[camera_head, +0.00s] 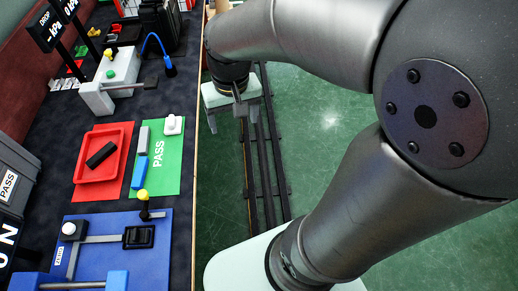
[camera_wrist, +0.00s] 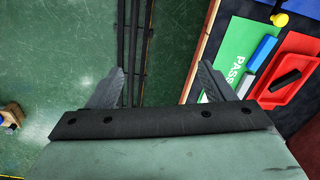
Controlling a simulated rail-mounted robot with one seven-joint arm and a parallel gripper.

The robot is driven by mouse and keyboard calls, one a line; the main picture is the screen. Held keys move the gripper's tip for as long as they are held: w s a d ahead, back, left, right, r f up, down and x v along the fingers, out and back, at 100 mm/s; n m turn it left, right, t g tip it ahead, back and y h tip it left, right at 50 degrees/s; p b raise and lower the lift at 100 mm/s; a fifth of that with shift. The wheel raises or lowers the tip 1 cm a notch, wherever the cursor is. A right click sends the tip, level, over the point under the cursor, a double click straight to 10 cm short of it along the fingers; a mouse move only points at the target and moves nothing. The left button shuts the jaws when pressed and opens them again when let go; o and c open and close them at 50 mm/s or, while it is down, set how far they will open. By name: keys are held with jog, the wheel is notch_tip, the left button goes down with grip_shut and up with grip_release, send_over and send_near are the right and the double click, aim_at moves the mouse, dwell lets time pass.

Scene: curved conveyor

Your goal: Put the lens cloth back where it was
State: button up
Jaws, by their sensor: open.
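I cannot pick out a lens cloth in either view. My gripper (camera_head: 225,112) hangs over the floor rail, just off the right edge of the table. In the wrist view its two fingers (camera_wrist: 160,85) stand wide apart with nothing between them. The green PASS mat (camera_head: 171,182) on the table carries a blue block (camera_head: 139,172), a grey block (camera_head: 143,140) and a small whitish item (camera_head: 173,124). Beside it, a red tray (camera_head: 83,190) holds a black block (camera_head: 101,155).
A blue fixture board (camera_head: 110,262) with a yellow-knobbed lever (camera_head: 143,196) lies at the near end of the table. A grey clamp fixture (camera_head: 95,97) and a blue bent-neck tool (camera_head: 169,68) stand farther back. The green floor (camera_head: 330,120) to the right is open.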

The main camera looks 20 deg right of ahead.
jog(key=s+d+f, duration=0.2)
jog(key=s, duration=0.7)
jog(key=shift+s+n, duration=0.3)
jog(key=shift+n, duration=0.1)
